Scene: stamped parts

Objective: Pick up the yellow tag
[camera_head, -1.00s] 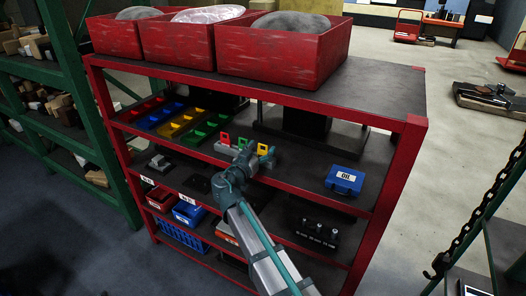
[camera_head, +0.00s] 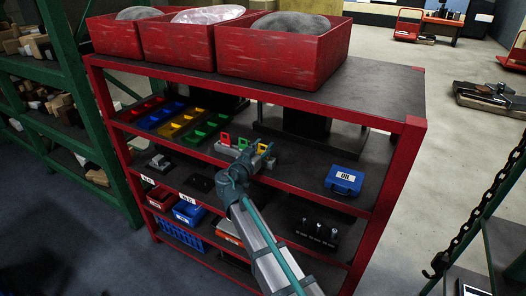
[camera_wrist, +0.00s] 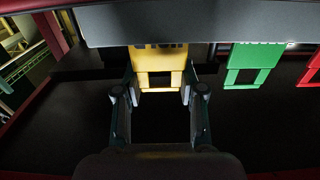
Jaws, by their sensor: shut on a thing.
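The yellow tag (camera_head: 262,147) stands at the right end of a row of tags on the middle shelf, with a square opening in it. In the wrist view the yellow tag (camera_wrist: 158,58) sits between the two fingers of my gripper (camera_wrist: 159,94), which is shut on it. The tag's far end meets a grey bar (camera_wrist: 200,24). In the head view my gripper (camera_head: 262,162) is at the front of the row and partly hides the tag's lower part.
A green tag (camera_wrist: 250,62) and a red tag (camera_head: 225,138) stand beside the yellow one. A blue oil box (camera_head: 344,180) is to the right on the same shelf. Coloured bins (camera_head: 180,122) are to the left. The red-framed shelf above (camera_head: 385,88) limits the height.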

